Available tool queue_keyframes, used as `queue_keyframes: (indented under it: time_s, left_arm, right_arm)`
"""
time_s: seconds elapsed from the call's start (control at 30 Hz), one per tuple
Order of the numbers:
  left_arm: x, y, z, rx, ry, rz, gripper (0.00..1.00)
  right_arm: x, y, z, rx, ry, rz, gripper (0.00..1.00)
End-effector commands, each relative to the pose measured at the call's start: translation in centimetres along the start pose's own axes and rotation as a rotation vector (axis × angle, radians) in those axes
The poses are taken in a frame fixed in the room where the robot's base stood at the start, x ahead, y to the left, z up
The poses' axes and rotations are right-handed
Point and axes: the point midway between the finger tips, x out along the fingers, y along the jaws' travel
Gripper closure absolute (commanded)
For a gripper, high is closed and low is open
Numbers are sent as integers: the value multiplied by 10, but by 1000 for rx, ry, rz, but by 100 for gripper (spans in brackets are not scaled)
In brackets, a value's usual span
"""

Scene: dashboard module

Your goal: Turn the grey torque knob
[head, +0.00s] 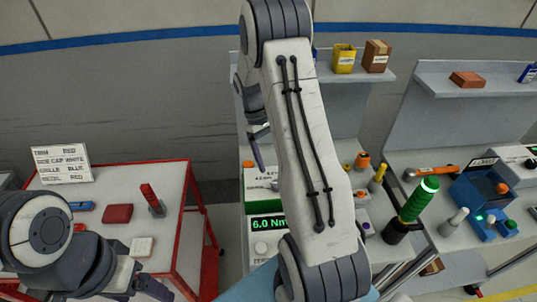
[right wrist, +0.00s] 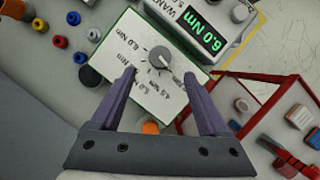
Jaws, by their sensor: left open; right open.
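The grey torque knob (right wrist: 160,57) sits on a white panel (right wrist: 125,45) marked with several Nm values. My right gripper (right wrist: 160,75) is open, its two purple fingers pointing at the panel on either side of the knob's near side. I cannot tell whether they touch the panel. A green display (right wrist: 201,31) beside the panel reads 6.0 Nm; it also shows in the head view (head: 267,223). In the head view the panel (head: 258,178) is partly hidden behind my right arm, and one right finger (head: 257,152) shows above it. My left gripper (head: 150,287) is open at the lower left.
A red-framed table (head: 175,215) at the left holds a red block (head: 117,213), a white block (head: 142,246) and a sign (head: 61,164). At the right are a green-handled tool (head: 420,200) and a blue fixture (head: 480,200). Shelves stand behind.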

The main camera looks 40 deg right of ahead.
Motion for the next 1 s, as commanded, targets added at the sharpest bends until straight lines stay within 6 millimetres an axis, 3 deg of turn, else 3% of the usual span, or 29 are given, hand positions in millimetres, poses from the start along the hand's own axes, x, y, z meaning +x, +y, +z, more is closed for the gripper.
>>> queue_keyframes:
  time_s: [0.27, 1.0]
  left_arm:
    - [6, 0, 0, 1, 0, 0, 18]
    - [6, 0, 0, 1, 0, 0, 18]
  right_arm:
    - [-26, 0, 0, 0, 1, 0, 22]
    - [-26, 1, 1, 2, 0, -1, 22]
